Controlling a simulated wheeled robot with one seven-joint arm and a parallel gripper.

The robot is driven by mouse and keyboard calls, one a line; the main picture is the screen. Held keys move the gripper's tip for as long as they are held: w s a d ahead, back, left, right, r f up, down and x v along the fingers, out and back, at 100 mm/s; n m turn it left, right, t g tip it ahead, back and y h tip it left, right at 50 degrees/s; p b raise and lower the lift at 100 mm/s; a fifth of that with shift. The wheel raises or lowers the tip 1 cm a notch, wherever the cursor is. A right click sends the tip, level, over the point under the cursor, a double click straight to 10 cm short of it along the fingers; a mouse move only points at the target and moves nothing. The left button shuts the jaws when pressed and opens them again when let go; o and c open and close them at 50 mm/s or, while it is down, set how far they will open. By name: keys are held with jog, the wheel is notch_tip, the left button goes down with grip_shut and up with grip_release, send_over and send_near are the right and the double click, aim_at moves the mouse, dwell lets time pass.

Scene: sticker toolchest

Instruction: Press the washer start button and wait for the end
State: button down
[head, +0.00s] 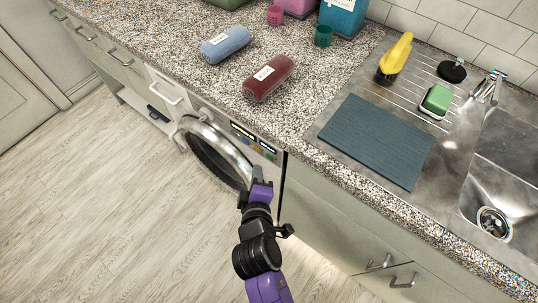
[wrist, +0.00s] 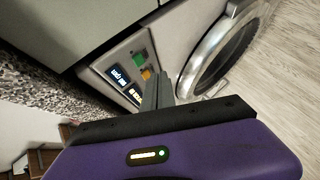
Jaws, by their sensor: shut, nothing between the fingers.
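The washer (head: 222,120) is built in under the counter, with a round metal-rimmed door (head: 213,154). Its control panel (head: 255,140) has lit displays and several small coloured buttons. In the wrist view the panel shows a green button (wrist: 140,57), an orange button (wrist: 147,74) and lit displays (wrist: 117,75). Which one is the start button I cannot read. My gripper (head: 260,175) is shut and empty, just in front of the panel. In the wrist view its fingertips (wrist: 159,84) overlap the panel beside the orange button; whether they touch it I cannot tell.
The speckled counter (head: 150,38) overhangs the washer. On it lie a blue roll (head: 225,43) and a dark red roll (head: 268,78). A sink (head: 505,180) with a blue-grey mat (head: 375,140) is at right. The wooden floor (head: 110,200) is clear at left.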

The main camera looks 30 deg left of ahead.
jog(key=shift+w+d, duration=0.1)
jog(key=shift+w, duration=0.9)
jog(key=shift+w+p, duration=0.15)
jog(key=shift+p, duration=0.15)
dwell(1.1)
jog(key=shift+w, duration=0.25)
jog(key=shift+w, duration=0.4)
dwell(0.9)
jog(key=shift+s, duration=0.8)
jog(key=shift+s, duration=0.1)
jog(key=shift+s+a, duration=0.2)
jog(key=shift+s, duration=2.2)
